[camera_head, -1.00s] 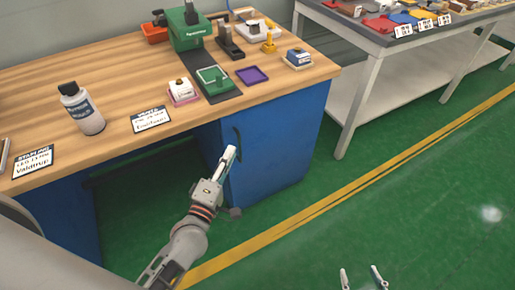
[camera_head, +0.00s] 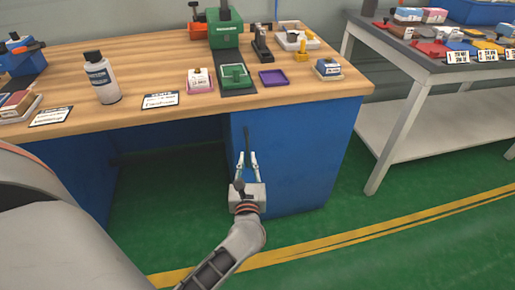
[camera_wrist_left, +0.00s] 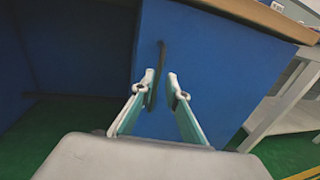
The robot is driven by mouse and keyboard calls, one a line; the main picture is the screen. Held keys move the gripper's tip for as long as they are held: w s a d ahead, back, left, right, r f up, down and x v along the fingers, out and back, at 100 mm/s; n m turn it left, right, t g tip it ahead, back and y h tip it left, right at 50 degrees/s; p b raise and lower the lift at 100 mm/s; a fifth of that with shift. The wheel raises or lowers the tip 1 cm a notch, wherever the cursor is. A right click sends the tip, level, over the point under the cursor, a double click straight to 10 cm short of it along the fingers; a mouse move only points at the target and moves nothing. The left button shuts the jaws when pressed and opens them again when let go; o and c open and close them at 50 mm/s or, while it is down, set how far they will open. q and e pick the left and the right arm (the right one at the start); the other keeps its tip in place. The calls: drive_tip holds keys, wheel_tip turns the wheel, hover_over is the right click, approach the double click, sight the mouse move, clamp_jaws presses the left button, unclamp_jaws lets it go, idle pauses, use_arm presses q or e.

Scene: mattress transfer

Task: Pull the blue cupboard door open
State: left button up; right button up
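The blue cupboard door (camera_head: 305,150) is the flat front under the right part of the wooden workbench and looks shut. Its dark upright handle (camera_head: 247,138) is near the door's left edge; it also shows in the wrist view (camera_wrist_left: 161,55). My left gripper (camera_head: 247,157) is at the handle's lower part, fingers apart and pointing at the door. My right gripper is out of view.
The workbench top (camera_head: 185,115) overhangs the door and carries a bottle (camera_head: 102,78), stamps and label cards. Open knee space lies left of the cupboard. A grey table (camera_head: 408,125) stands to the right. Green floor (camera_head: 330,215) in front is clear.

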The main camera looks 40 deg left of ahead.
sight(248, 145)
use_arm(q)
drive_tip(key=x, duration=0.7)
drive_tip(key=shift+w+a, duration=0.3)
clamp_jaws()
